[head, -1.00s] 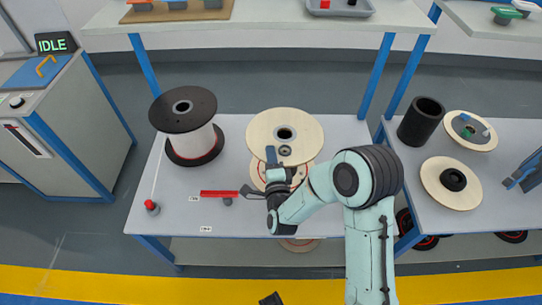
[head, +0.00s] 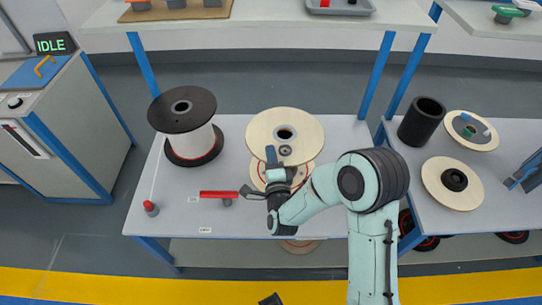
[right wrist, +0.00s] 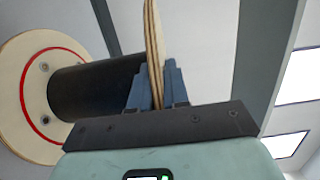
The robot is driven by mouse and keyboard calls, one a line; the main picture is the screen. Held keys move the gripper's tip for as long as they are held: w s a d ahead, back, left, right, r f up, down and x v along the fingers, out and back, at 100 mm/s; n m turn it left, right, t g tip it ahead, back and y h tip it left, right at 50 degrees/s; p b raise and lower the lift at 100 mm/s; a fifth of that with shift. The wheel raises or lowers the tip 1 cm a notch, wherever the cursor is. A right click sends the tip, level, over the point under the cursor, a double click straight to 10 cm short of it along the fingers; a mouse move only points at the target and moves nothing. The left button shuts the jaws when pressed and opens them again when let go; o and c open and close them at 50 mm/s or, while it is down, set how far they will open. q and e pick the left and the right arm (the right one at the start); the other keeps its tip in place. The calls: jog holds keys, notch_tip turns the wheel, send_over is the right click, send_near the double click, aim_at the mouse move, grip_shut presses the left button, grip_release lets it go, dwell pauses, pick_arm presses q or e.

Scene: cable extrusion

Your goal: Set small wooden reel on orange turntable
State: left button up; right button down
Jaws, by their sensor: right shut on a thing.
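A wooden reel (head: 262,132) with pale round flanges stands on the middle table, its lower flange partly hidden by the upper one and by my arm. My right gripper (head: 273,158) is at the reel's front edge. In the right wrist view, its blue fingers (right wrist: 155,88) are shut on the near flange (right wrist: 153,40), seen edge-on. The reel's black core (right wrist: 95,92) and far flange with a red ring (right wrist: 22,100) show to the left. I cannot make out an orange turntable.
A large black-and-white spool (head: 190,112) stands left on the table (head: 225,228). A red bar (head: 218,194) and a red-topped post (head: 151,208) are near the front. On the right table are a black cylinder (head: 421,122) and wooden discs (head: 436,184).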

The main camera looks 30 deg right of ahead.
pick_arm(q)
jog(key=shift+s+f+b, duration=0.1)
jog(key=shift+f+b, duration=0.75)
pick_arm(e)
jog(key=shift+f, duration=0.7)
jog(key=c, duration=1.4)
grip_release()
jog(key=shift+f, duration=0.1)
